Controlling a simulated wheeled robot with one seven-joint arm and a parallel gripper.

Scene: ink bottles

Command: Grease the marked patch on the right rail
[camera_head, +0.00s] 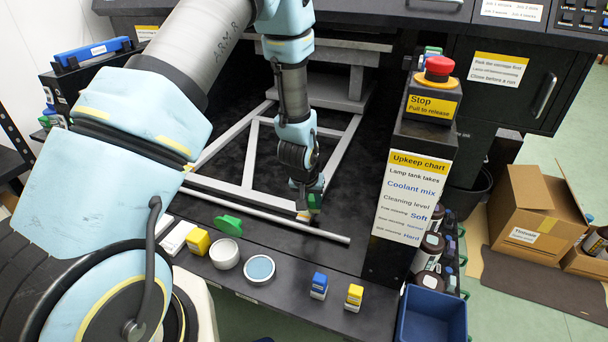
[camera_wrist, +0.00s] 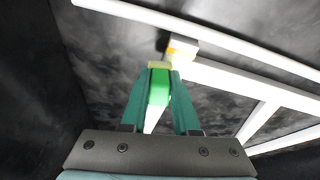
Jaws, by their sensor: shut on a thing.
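My gripper (camera_head: 309,202) points down over the near end of the right rail (camera_head: 342,150). It is shut on a green block (camera_wrist: 159,88) with a pale yellow tip (camera_wrist: 159,65); the green block also shows in the head view (camera_head: 315,200). A white end piece with an orange-yellow patch (camera_wrist: 182,48) sits at the near corner of the rail frame; the patch shows in the head view (camera_head: 303,214). In the wrist view the tip appears just short of the patch. I cannot tell whether they touch. The green block and fingers hide part of the rail.
A silver rod (camera_head: 255,207) lies across the front. A post with a red stop button (camera_head: 439,66) stands right.

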